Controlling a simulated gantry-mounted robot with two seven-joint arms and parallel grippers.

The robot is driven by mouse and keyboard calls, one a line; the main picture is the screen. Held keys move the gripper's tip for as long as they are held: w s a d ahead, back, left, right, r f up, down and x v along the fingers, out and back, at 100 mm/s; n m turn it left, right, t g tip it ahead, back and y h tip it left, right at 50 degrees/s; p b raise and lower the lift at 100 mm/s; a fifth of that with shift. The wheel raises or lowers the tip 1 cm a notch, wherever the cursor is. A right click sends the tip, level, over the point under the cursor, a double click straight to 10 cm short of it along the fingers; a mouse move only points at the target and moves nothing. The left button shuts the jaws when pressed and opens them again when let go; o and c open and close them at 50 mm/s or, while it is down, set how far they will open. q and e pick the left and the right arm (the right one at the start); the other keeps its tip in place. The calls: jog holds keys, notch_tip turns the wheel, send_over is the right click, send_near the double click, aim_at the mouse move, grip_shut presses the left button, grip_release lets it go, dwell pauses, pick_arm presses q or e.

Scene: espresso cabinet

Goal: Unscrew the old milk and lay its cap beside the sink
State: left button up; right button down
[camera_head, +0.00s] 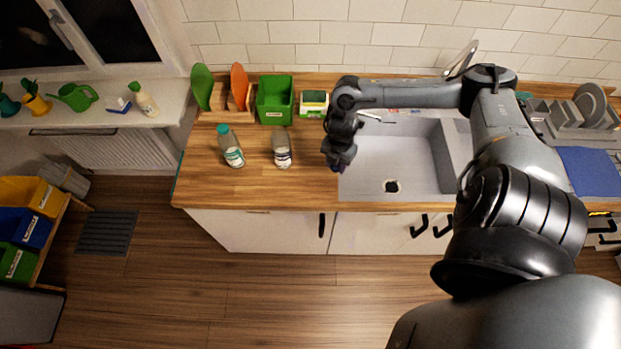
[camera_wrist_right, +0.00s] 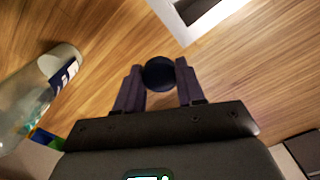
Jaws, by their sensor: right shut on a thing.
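My right gripper (camera_head: 340,163) is over the counter at the left edge of the sink (camera_head: 400,160). In the right wrist view my right gripper (camera_wrist_right: 160,80) is shut on a round dark blue cap (camera_wrist_right: 158,73), with bare wood around it. Whether the cap touches the wood, I cannot tell. A clear bottle with a white and dark label (camera_head: 282,148) stands on the counter left of the gripper, with no coloured cap visible on it. A bottle also shows at the left of the right wrist view (camera_wrist_right: 35,95). My left gripper is not in view.
A teal-capped bottle (camera_head: 231,148) stands further left. Behind are a green bin (camera_head: 275,100), a sponge box (camera_head: 313,103) and upright boards (camera_head: 202,87). A dish rack (camera_head: 570,120) and blue mat (camera_head: 590,170) are right of the sink. The front counter strip is clear.

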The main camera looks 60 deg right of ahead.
jog(key=s, duration=0.2)
send_over(310, 179)
notch_tip(310, 179, down, 8)
jog(key=shift+s+f, duration=0.1)
jog(key=shift+f, duration=2.1)
jog(key=shift+f, duration=0.1)
jog(key=c, duration=0.7)
grip_release()
